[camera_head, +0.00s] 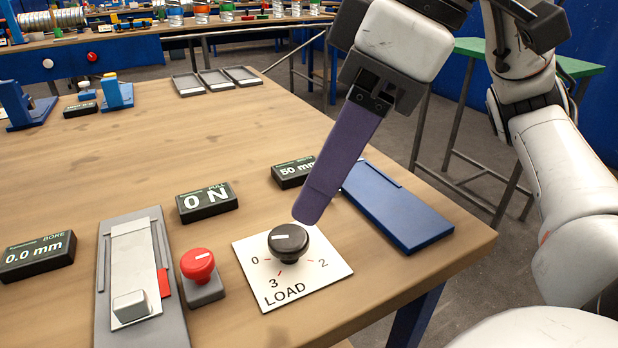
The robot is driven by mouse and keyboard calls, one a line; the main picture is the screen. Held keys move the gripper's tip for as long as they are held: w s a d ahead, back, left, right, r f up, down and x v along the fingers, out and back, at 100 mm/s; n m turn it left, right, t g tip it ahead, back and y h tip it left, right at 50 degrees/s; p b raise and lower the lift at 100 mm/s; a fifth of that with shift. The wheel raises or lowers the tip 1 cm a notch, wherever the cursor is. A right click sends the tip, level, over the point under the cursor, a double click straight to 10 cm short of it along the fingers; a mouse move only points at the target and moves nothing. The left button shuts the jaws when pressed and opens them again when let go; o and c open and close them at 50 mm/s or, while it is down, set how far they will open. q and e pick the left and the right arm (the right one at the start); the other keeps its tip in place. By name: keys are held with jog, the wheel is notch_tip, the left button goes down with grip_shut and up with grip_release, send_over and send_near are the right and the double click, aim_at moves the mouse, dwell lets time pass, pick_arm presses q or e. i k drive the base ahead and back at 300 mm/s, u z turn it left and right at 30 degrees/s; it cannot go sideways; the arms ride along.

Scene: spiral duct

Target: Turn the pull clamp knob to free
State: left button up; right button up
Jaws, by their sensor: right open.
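A round black knob (288,242) stands on a white square plate (325,275) marked LOAD, with 0, 3 and 2 around it. Its white pointer line lies toward the left on its top face. No knob in view carries a readable clamp or free label. My right gripper (312,208) comes down from the upper right with its purple fingers seen side-on, one hiding the other. It is open, and its tips are just above and behind the knob in the picture; I cannot tell the exact gap. My left gripper is out of view.
A red button (198,264) and a grey slide fixture (105,310) stand left of the plate. Displays read 0 N (207,202), 50 mm (292,173) and 0.0 mm (38,255). A blue plate (400,210) lies by the right edge. The table middle (200,130) is clear.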

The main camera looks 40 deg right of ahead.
aim_at(197, 264)
jog(key=k, duration=1)
